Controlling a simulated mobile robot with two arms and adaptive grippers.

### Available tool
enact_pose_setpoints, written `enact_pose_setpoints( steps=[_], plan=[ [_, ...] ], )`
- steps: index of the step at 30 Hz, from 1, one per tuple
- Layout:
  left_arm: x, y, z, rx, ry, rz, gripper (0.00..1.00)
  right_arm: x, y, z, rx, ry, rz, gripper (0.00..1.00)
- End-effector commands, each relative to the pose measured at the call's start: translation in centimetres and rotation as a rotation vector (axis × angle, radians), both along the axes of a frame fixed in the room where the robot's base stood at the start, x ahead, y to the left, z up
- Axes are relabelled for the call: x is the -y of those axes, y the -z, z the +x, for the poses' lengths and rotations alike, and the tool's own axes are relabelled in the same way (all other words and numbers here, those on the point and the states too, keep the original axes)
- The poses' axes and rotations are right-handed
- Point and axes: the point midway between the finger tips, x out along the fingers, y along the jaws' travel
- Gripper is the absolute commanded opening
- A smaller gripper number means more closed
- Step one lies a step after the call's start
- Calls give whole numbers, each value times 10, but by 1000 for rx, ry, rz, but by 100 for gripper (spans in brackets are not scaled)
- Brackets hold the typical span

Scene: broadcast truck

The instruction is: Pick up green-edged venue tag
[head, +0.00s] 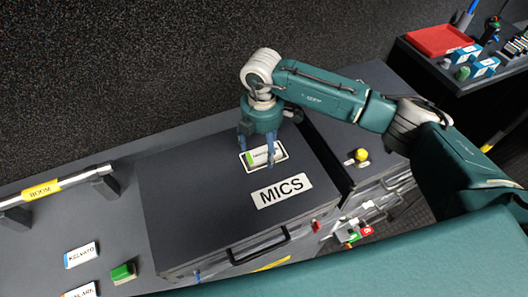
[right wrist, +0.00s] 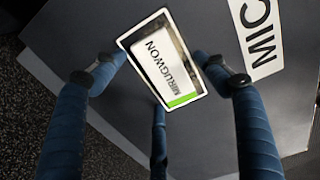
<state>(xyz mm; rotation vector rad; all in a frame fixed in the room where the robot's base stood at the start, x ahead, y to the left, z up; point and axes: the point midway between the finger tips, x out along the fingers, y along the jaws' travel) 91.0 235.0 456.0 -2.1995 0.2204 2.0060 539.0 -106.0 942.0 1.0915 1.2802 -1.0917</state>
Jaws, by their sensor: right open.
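The green-edged venue tag (head: 262,156) is a white card lettered MIRUGWON with a green strip at one end. It lies within a white-bordered rectangle on the dark MICS case lid (head: 190,190). In the right wrist view the tag (right wrist: 160,62) is close, with its green strip at the lower end. My right gripper (head: 257,150) is directly over the tag, pointing down, its fingers spread around it. The right wrist view shows the fingers (right wrist: 157,70) apart with nothing held between them. Whether the fingertips touch the lid I cannot tell. My left gripper is not in view.
A MICS label (head: 283,191) lies just in front of the tag. At lower left are a KELVATO tag (head: 81,255), another tag (head: 80,291) and a green block (head: 123,273). A BOOM bar (head: 42,191) is at left. A red tray (head: 437,40) stands at upper right.

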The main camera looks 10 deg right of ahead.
Motion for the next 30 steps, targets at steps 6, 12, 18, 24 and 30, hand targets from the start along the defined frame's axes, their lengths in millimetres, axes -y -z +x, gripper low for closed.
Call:
enact_pose_setpoints(
  steps=[6,12,18,24,30],
  plan=[
    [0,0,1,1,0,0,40,0,0,0,0,0,0,43],
    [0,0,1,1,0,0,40,0,0,0,0,1,0,28],
    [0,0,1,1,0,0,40,0,-1,0,0,1,0,28],
    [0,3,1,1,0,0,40,0,-8,1,3,2,1,28],
    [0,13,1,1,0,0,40,0,-34,2,6,0,1,28]
  ],
)
